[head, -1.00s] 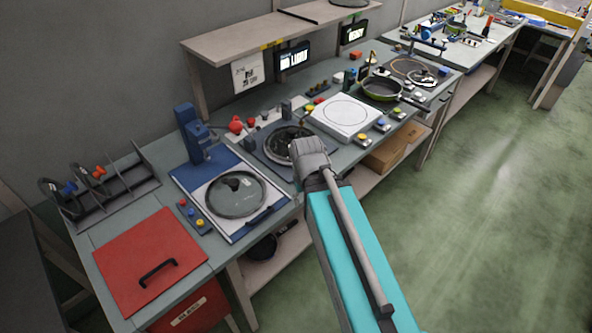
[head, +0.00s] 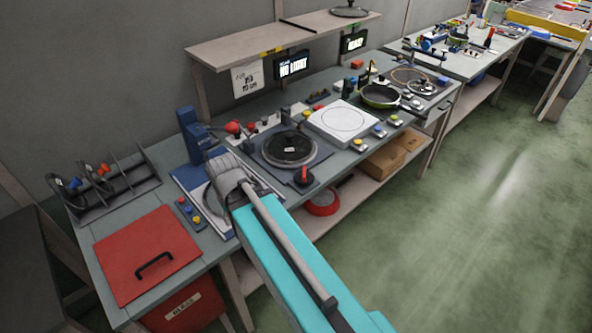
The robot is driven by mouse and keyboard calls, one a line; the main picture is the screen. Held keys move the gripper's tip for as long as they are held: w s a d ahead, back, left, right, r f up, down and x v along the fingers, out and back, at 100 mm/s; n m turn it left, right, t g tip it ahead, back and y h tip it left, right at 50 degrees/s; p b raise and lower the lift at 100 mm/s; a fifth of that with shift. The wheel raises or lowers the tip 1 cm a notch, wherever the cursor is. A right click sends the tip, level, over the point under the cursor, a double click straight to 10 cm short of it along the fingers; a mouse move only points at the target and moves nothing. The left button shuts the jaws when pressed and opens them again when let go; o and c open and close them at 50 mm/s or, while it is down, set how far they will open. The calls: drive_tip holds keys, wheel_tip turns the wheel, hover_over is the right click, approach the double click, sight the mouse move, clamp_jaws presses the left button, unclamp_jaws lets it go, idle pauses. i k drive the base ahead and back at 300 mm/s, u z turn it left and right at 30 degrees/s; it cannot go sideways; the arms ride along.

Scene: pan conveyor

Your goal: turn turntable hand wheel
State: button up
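The turntable (head: 269,153) is a dark round plate on a dark square base in the middle of the near bench. A round dark glass lid or pan (head: 291,143) lies on it. At its front right corner stands a small dark piece with an upright red grip (head: 304,173), which looks like the hand wheel. My gripper (head: 226,176) is to the left of the turntable, over the blue-and-white board, apart from the red grip. My grey wrist and turquoise arm hide the fingertips, so I cannot see whether they are open or hold anything.
The blue-edged board (head: 187,178) with a blue post (head: 191,136) lies under my gripper. A red panel with a handle (head: 147,248) is at the left. A white square plate (head: 341,122) and a green pan (head: 380,96) stand to the right. The floor at right is clear.

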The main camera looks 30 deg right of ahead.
sight(305, 178)
drive_tip(key=k, duration=1)
drive_tip(key=z, duration=1.35)
drive_tip(key=i, duration=1)
